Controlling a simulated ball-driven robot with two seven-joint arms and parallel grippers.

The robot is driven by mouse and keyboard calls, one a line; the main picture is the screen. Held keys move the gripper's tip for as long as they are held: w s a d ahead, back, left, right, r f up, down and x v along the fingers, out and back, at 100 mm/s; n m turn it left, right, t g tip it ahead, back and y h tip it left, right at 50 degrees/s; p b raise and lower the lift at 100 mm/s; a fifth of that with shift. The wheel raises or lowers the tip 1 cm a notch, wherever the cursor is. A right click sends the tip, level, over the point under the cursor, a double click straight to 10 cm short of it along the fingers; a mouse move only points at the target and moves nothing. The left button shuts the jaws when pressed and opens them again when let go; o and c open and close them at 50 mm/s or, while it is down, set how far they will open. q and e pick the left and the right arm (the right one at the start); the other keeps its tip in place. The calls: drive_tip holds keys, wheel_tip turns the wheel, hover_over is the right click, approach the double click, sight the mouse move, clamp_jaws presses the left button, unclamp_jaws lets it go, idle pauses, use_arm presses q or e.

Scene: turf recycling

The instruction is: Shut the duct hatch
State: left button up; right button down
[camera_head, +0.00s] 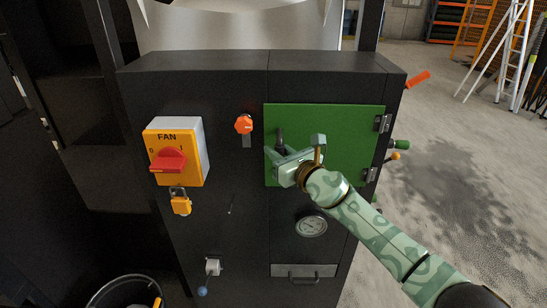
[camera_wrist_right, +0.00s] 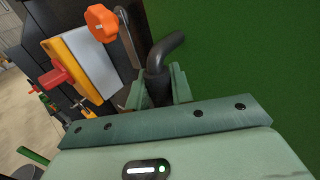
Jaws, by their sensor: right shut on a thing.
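The green duct hatch (camera_head: 345,135) is on the right part of the dark cabinet front. It lies about flush with the front in the head view, with two hinges on its right edge. Its dark bent handle (camera_head: 281,138) stands at its left side and also shows in the right wrist view (camera_wrist_right: 160,75). My right gripper (camera_head: 277,152) is shut on the handle, with its fingers on both sides of it in the wrist view. An orange knob (camera_head: 243,124) sits just left of the hatch. My left gripper is not in view.
The cabinet (camera_head: 235,80) also bears a yellow fan switch (camera_head: 175,150) with a red knob, a yellow padlock (camera_head: 181,203), a gauge (camera_head: 311,226) and a blue-tipped lever (camera_head: 203,290). A black bucket (camera_head: 97,300) stands at lower left. Open floor lies to the right.

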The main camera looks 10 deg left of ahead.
drive_tip(key=shift+w, duration=0.1)
drive_tip(key=c, duration=1.5)
unclamp_jaws()
drive_tip(key=shift+d, duration=0.1)
drive_tip(key=shift+o, duration=1.1)
drive_tip(key=shift+d, duration=0.2)
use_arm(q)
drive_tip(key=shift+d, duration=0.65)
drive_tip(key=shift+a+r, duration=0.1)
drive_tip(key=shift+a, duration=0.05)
use_arm(e)
drive_tip(key=shift+a, duration=0.15)
drive_tip(key=shift+s+p, duration=0.2)
drive_tip(key=shift+p, duration=0.15)
use_arm(q)
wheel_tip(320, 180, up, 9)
drive_tip(key=p, duration=0.8)
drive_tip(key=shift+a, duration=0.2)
use_arm(e)
drive_tip(key=v, duration=1.6)
drive_tip(key=shift+d, duration=0.2)
